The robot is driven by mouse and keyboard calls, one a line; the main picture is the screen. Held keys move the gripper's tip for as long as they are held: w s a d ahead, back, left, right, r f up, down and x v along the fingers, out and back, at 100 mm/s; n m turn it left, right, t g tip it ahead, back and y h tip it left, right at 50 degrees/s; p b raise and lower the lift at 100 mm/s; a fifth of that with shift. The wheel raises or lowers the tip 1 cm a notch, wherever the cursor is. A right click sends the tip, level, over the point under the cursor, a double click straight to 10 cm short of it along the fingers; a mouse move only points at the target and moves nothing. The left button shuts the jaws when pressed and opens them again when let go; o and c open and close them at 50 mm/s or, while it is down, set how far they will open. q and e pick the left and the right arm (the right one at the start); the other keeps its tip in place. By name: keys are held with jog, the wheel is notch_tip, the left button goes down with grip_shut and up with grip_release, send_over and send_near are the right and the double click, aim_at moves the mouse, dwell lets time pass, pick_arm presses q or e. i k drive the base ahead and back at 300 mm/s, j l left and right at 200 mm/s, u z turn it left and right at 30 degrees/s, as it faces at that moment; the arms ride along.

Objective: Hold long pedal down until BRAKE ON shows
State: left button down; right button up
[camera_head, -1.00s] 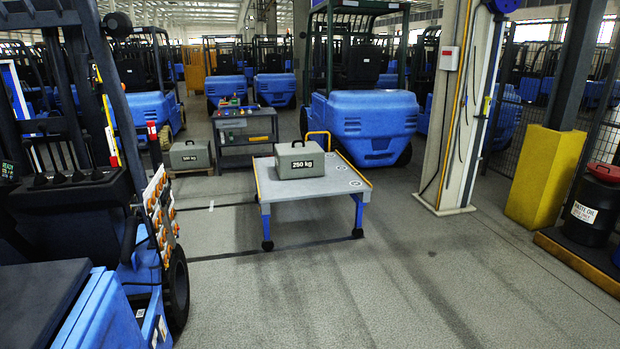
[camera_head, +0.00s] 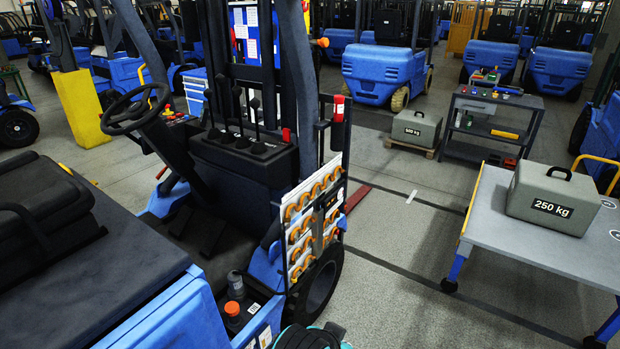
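The forklift (camera_head: 190,310) with the open cab fills the left and middle of the head view. Its steering wheel (camera_head: 135,108) and a row of black levers (camera_head: 258,148) stand above a dark footwell (camera_head: 205,235). The footwell is in shadow, and I cannot make out a long pedal in it. No BRAKE ON text is readable anywhere. A small dark and teal part at the bottom edge, right of the forklift's step, may be mine; it shows no fingers. I see neither gripper's fingertips.
A 250 kg weight (camera_head: 553,198) sits on a low table (camera_head: 500,225) at right. A 500 kg weight (camera_head: 416,130) stands behind. Floor between forklift and table is clear.

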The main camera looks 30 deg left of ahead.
aim_at(207, 249)
jog(key=i+l+u, duration=0.15)
jog(key=i+u, duration=0.15)
jog(key=i, duration=0.65)
jog(key=i+u, duration=0.2)
jog(key=u, duration=0.15)
jog(key=i+u, duration=0.2)
jog(key=u, duration=0.15)
jog(key=i+u, duration=0.2)
jog(key=u, duration=0.15)
jog(key=i+j+u, duration=0.1)
jog(key=i+u, duration=0.3)
jog(key=i, duration=0.25)
